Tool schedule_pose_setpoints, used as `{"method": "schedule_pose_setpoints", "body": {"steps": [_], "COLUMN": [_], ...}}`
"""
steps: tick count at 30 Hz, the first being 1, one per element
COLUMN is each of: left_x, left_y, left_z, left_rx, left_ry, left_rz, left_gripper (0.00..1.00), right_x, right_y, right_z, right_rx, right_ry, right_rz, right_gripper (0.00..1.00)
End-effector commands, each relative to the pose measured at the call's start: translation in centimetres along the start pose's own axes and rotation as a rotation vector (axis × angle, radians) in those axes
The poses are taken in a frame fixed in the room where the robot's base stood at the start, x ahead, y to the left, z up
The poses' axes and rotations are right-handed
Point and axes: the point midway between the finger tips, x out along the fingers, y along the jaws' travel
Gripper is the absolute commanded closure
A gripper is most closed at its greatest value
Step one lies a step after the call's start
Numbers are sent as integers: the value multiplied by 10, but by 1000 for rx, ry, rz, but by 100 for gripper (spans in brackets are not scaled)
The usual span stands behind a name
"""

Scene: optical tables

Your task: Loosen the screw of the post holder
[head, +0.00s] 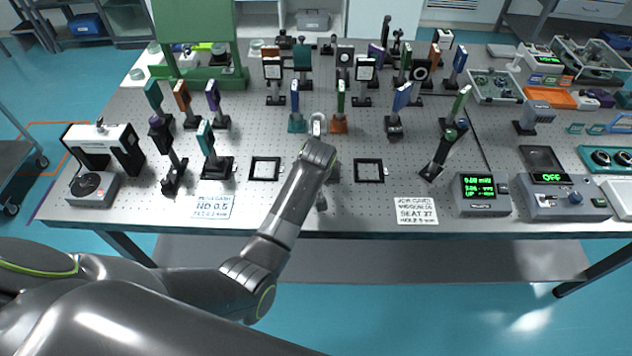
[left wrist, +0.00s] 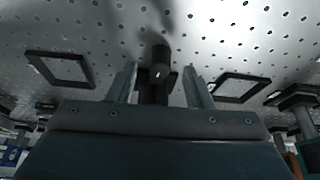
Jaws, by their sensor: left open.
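In the left wrist view a dark post holder (left wrist: 159,58) stands on the perforated table top. A small bright spot on a dark part facing me looks like its screw (left wrist: 158,75). My left gripper (left wrist: 161,78) is open, with one finger on each side of the post holder; I cannot tell whether either finger touches it. In the head view my left arm reaches over the table's middle, and its wrist hides most of the holder and the fingers. A pale ring-shaped part (head: 317,123) shows just beyond the wrist. My right gripper is not in view.
Black square frames lie on the left (head: 265,168) and right (head: 369,170) of the wrist. Several mounted optics stand behind, including an orange-based one (head: 339,123). Printed cards (head: 213,207) and a green-lit meter (head: 481,194) sit near the table's front edge.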

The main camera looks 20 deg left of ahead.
Motion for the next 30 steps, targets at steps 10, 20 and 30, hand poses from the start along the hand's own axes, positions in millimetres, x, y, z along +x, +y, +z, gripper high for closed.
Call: {"method": "schedule_pose_setpoints", "body": {"steps": [10, 20, 30], "left_x": [27, 28, 28], "left_y": [0, 0, 0], "left_z": [-1, -1, 0], "left_rx": [0, 0, 0], "left_ry": [1, 1, 1], "left_rz": [-1, 0, 0], "left_gripper": [54, 55, 99], "right_x": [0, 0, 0], "right_y": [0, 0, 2], "right_z": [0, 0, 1], "right_rx": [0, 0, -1], "right_ry": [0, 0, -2], "right_rz": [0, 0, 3], "right_gripper": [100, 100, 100]}}
